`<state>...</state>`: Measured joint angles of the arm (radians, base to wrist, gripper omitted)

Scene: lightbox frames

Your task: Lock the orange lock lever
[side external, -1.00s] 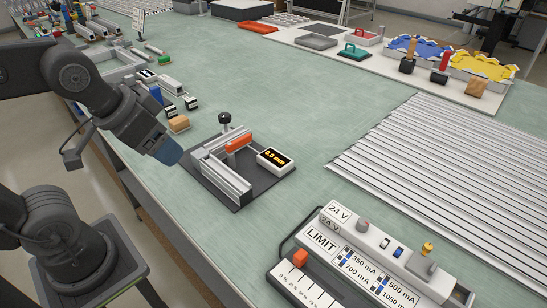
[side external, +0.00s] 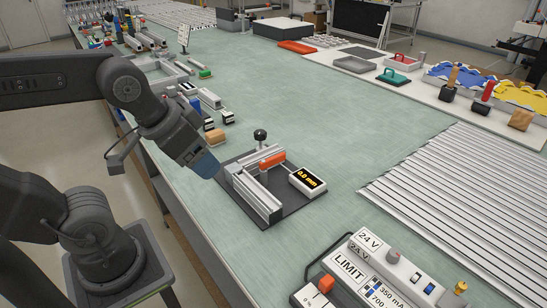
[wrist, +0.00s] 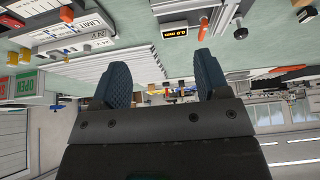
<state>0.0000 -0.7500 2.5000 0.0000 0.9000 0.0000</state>
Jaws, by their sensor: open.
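The orange lock lever (side external: 272,160) lies across the metal rail fixture on a dark base plate (side external: 296,213). It also shows in the wrist view (wrist: 203,29), near the top edge. A black knob (side external: 260,135) stands behind the lever. A display box (side external: 307,180) to its right reads 0.0 mm. My gripper (side external: 207,166) is to the left of the fixture, apart from the lever. Its two blue fingers (wrist: 161,72) are spread, with nothing between them in the wrist view.
A ribbed metal panel (side external: 465,190) covers the right side. A 24 V control box (side external: 395,262) stands in front right. The green bench top (side external: 320,110) behind the fixture is clear.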

